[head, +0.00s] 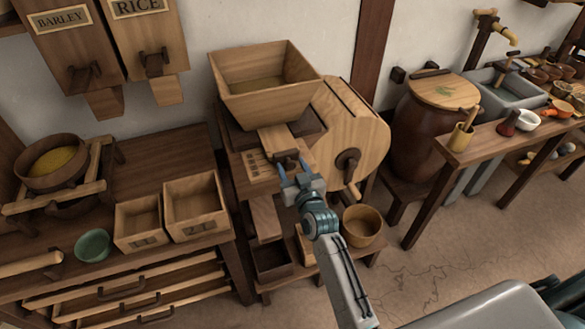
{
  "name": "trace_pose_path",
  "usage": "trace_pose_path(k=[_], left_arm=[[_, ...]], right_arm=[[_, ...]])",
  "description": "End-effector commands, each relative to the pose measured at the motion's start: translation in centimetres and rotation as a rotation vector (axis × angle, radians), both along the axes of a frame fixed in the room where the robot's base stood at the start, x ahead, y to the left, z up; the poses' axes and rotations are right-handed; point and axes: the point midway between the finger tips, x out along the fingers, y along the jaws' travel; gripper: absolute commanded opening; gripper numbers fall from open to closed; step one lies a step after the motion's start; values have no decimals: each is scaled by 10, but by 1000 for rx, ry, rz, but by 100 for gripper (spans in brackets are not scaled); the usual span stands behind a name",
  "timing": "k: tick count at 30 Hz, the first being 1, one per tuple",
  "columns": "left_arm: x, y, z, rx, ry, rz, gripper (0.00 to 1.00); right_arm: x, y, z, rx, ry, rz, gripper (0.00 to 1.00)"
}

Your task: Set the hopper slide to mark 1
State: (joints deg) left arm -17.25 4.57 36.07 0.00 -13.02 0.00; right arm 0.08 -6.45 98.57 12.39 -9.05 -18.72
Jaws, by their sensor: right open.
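The wooden hopper (265,87) sits on the mill at the centre, with some grain visible inside. Below its front, the light wooden hopper slide (273,138) sticks out, with a dark handle (287,158) at its front end. A pale plate with small marks (257,166) lies beside the slide; the marks are too small to read, so I cannot tell which one the slide stands at. My right gripper (294,172) is open, with its fingertips at or close to the handle. I cannot tell if they touch it. My left gripper is out of view.
The round wooden mill housing with a dark crank (347,160) stands right of my right gripper. A wooden tub (362,227) is below it. Two open wooden boxes (195,207) are on the left bench. A large brown jar (425,133) stands further right.

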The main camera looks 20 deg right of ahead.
Motion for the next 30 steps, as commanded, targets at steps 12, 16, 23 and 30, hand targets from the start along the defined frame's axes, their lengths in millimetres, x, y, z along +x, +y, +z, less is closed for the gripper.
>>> trace_pose_path(k=[12, 16, 23, 30], left_arm=[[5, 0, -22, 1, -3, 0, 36], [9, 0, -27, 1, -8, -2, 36], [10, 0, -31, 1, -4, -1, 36], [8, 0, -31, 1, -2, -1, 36]], right_arm=[[-65, -2, -5, 1, 1, -1, 49], [-86, -3, -4, 2, 1, -1, 49], [-106, -4, -1, 1, -1, 0, 49], [-108, -4, 0, 0, 0, 0, 49]])
